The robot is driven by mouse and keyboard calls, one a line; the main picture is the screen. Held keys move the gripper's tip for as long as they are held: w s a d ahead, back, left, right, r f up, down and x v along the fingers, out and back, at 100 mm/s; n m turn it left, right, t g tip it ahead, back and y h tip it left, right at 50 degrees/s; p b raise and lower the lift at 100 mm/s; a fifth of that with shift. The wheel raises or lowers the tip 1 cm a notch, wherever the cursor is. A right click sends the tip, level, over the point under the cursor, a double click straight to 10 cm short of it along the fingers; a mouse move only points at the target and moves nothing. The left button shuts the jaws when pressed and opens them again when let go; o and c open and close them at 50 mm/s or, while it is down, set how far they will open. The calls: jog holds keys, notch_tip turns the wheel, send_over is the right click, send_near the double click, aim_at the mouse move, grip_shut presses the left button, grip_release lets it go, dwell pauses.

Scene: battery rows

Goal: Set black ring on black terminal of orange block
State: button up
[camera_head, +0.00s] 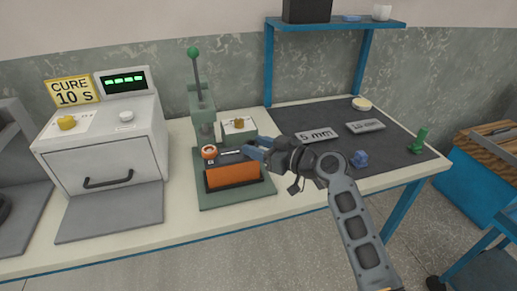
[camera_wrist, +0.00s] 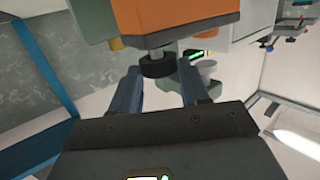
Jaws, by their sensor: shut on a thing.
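The orange block (camera_head: 232,175) sits in a dark holder on a green plate (camera_head: 207,200) at the front of the bench. An orange-red ring (camera_head: 209,152) is at its left end. In the wrist view the orange block (camera_wrist: 170,18) fills the top, with a short grey post (camera_wrist: 155,52) sticking out of it. My gripper (camera_wrist: 158,72) is shut on the black ring (camera_wrist: 158,66), which is at the free end of the post. I cannot tell whether the ring is around the post or just over it. In the head view my gripper (camera_head: 255,148) is at the block's right end and hides the ring.
A white oven (camera_head: 105,145) is at the left. A dark mat (camera_head: 300,115) at the right holds labelled plates, a blue piece (camera_head: 360,159) and a green piece (camera_head: 418,140).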

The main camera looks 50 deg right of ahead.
jog(key=shift+f, duration=0.55)
jog(key=shift+f, duration=0.2)
jog(key=o, duration=1)
jog(key=shift+r, duration=0.1)
jog(key=shift+s+r, duration=0.1)
jog(key=shift+r, duration=0.05)
